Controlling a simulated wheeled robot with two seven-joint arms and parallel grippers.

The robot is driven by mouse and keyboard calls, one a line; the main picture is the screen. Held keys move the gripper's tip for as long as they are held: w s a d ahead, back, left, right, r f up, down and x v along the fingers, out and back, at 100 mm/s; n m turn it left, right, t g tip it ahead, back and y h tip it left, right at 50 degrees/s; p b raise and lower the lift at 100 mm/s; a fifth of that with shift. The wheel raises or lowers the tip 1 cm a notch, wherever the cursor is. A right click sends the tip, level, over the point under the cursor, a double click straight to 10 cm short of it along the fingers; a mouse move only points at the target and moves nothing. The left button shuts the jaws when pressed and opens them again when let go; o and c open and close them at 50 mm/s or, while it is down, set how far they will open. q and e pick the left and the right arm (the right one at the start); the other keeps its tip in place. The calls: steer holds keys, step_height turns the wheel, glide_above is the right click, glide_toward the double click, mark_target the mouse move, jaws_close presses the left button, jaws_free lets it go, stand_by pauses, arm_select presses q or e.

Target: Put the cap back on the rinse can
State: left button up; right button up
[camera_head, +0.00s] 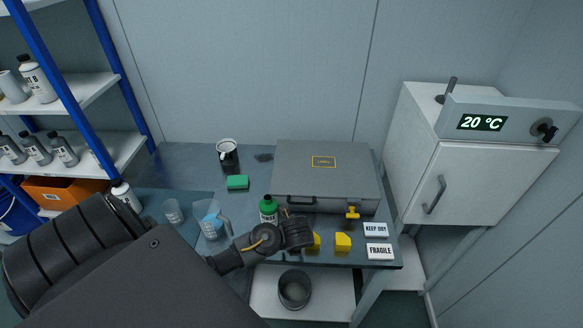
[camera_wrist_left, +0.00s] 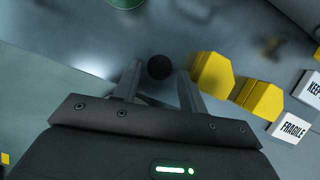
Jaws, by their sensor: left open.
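The green can (camera_head: 268,206) with a pale label, which looks like the rinse can, stands on the bench in front of the grey case. Its green edge shows at the top of the left wrist view (camera_wrist_left: 125,3). A small round black piece (camera_wrist_left: 159,67), which looks like the cap, is on the bench. My left gripper (camera_wrist_left: 158,80) is open, with the black piece between and slightly beyond its fingertips. In the head view my left gripper (camera_head: 298,232) is just right of the can, and the black piece is hidden there. My right gripper is not in view.
Yellow blocks (camera_head: 343,242) and the FRAGILE (camera_head: 380,251) and KEEP DRY (camera_head: 376,229) signs are to the right. The grey case (camera_head: 325,172) fills the back.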

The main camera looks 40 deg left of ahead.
arm_select(q)
steer(key=shift+x, duration=1.05)
steer(key=c, duration=0.7)
steer(key=shift+r, duration=0.15)
